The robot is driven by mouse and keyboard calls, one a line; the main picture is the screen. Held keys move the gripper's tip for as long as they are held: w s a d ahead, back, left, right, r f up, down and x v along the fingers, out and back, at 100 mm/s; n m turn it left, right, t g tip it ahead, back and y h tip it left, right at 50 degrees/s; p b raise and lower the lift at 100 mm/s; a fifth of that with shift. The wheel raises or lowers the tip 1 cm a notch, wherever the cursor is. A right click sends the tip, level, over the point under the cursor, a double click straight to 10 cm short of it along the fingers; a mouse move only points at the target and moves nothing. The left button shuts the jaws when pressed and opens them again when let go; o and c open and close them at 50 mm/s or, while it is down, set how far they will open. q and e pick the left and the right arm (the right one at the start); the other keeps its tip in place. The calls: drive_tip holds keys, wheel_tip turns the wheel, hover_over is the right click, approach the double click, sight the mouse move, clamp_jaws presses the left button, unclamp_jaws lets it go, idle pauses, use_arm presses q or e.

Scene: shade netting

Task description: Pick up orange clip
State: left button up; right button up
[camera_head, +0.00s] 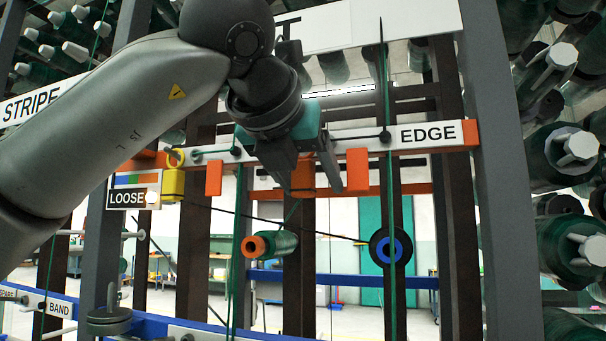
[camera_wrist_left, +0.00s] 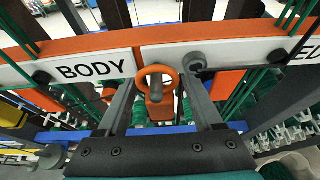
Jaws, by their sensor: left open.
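My left gripper (camera_head: 311,180) is open in front of the rail (camera_head: 338,138), with its fingers pointing down. An orange clip (camera_head: 302,176) shows between its fingers, partly hidden by them. In the left wrist view the clip (camera_wrist_left: 155,98) has a round ring on top and lies between the two spread fingers of the gripper (camera_wrist_left: 158,85); a gap shows on each side. Other orange pieces hang from the rail left (camera_head: 214,179) and right (camera_head: 357,170) of the gripper. My right gripper is not in view.
A green roll with an orange end (camera_head: 257,245) is below the gripper. A black disc with a blue ring (camera_head: 390,250) hangs to the right, and a yellow piece (camera_head: 173,184) to the left. Dark uprights and green strands surround the rail. Green rolls (camera_head: 572,150) line the right side.

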use_arm(q)
clamp_jaws()
idle(0.4)
drive_tip(key=shift+s+r, duration=0.15)
drive_tip(key=shift+r, duration=0.25)
drive_tip(key=s+a, duration=0.2)
drive_tip(key=s, duration=0.6)
drive_tip(key=s+a+b, duration=0.1)
drive_tip(key=s+a, duration=0.2)
drive_tip(key=s, duration=0.6)
drive_tip(key=shift+a+r+b, duration=0.25)
drive_tip(key=shift+r+b, duration=0.05)
drive_tip(key=shift+r, duration=0.15)
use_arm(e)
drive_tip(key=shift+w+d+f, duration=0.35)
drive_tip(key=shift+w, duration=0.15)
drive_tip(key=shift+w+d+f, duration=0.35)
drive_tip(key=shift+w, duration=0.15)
